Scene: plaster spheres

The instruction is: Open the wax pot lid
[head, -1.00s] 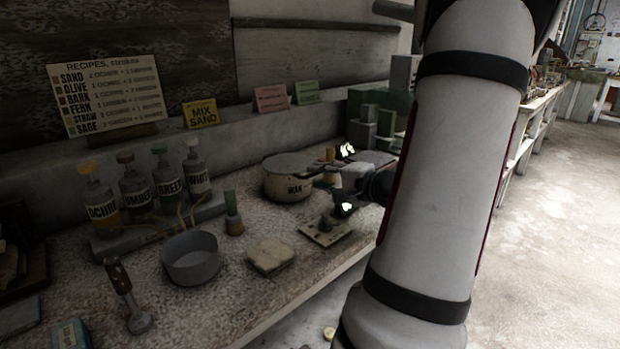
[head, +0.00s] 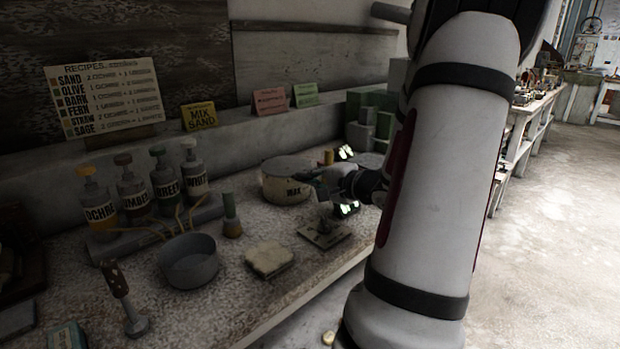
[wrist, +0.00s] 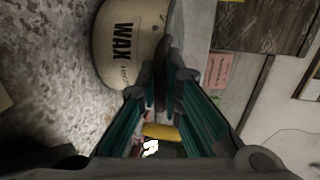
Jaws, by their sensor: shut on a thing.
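The cream wax pot (head: 283,190) stands on the bench, its grey lid (head: 287,165) lying flat on top. In the wrist view the wax pot (wrist: 122,45) appears turned on its side, with "WAX" lettering. A dark lid handle (wrist: 162,72) runs along the pot's top side and down between my fingers. My gripper (head: 322,182) is at the pot's right side and is shut on this handle; in the wrist view my gripper (wrist: 165,82) shows a finger on either side. In the head view the fingertips are small and dark, and the exact contact is hidden.
A grey bowl (head: 189,268), a pale block (head: 269,258) and a small plate (head: 325,233) lie in front of the pot. Pigment bottles (head: 165,175) stand at left. Grey and green blocks (head: 368,125) are stacked behind my gripper. A yellow piece (wrist: 158,131) shows beyond my fingers.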

